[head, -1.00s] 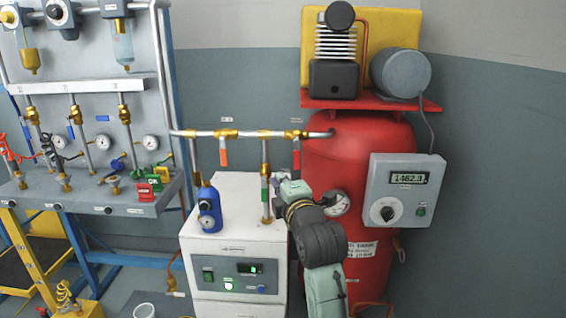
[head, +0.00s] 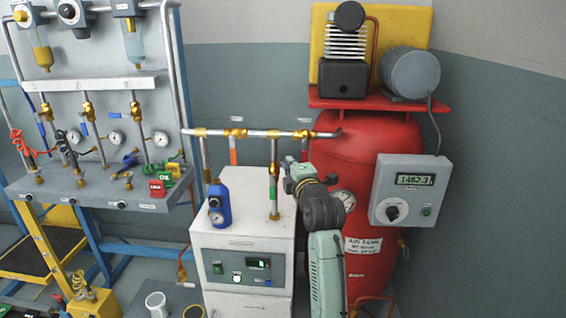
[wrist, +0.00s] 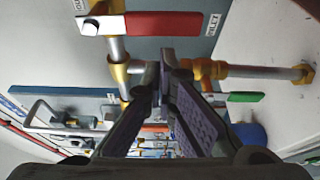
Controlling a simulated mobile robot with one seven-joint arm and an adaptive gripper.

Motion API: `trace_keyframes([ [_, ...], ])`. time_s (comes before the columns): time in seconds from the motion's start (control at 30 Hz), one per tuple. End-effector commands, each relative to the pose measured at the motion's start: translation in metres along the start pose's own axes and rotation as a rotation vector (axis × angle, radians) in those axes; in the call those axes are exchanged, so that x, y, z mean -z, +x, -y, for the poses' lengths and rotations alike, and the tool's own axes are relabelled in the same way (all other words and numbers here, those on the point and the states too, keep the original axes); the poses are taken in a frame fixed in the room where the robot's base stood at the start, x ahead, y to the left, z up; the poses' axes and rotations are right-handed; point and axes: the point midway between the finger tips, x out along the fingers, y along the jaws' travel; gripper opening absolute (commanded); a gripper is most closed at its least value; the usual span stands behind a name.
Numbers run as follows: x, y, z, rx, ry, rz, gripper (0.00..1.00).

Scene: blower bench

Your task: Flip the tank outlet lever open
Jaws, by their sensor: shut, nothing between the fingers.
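The tank outlet lever is a red handle that shows in the wrist view (wrist: 165,23), with a bright metal end on a brass valve. A tag ending in "LET" is beside it. In the head view the lever (head: 304,150) hangs down, crosswise to the horizontal pipe, just left of the red tank (head: 365,155). My gripper (wrist: 167,55) is shut and empty. Its fingertips are a short way below the lever in the wrist view and look apart from it. In the head view my gripper (head: 290,164) is just below the lever; its fingers are small there.
A green lever (wrist: 246,97) sits on the vertical pipe close to my fingers. A second orange-red lever (head: 233,152) hangs farther left. A blue bottle (head: 219,205) stands on the white cabinet (head: 245,238). A grey control box (head: 410,190) is at the right.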

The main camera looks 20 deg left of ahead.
Motion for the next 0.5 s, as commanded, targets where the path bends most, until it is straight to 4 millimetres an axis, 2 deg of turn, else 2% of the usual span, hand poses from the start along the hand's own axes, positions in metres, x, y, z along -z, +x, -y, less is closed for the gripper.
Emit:
trace_keyframes([
  [0.13, -0.0073, -0.0027, -0.0002, 0.0, 0.0, 0.0, 0.0],
  [0.5, -0.008, -0.0032, 0.0005, 0.0, -0.002, 0.0, 0.0],
])
